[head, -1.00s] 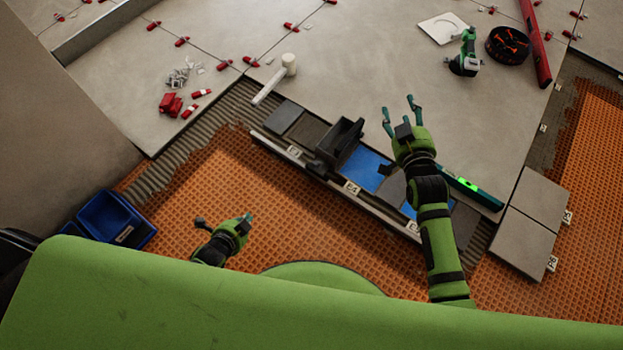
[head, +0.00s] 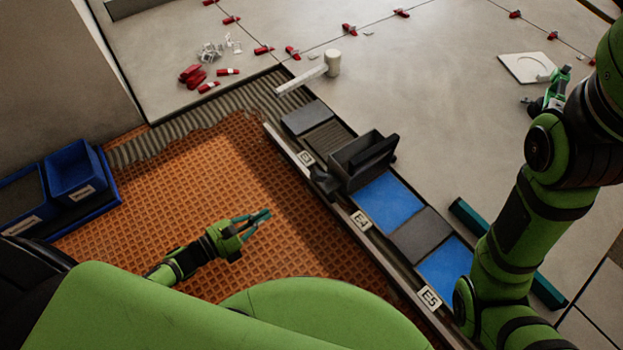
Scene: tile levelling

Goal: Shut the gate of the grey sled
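The grey sled (head: 352,168) is a dark, open-topped box on the rail along the row of tile beds, beside a blue bed. A darker panel (head: 378,151) stands at its far right side, sticking past the box; I cannot tell for certain whether this is the gate or how far open it is. My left gripper (head: 267,214) is over the orange mat, left of the sled and apart from it. Its teal fingers come together at the tips, with nothing visible between them.
A white-headed mallet (head: 332,63) lies beyond the sled. Red clips (head: 191,73) lie on the tiles at upper left. Blue bins (head: 76,171) stand at left. A teal level (head: 466,215) lies right of the rail. The orange mat (head: 200,180) around my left gripper is clear.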

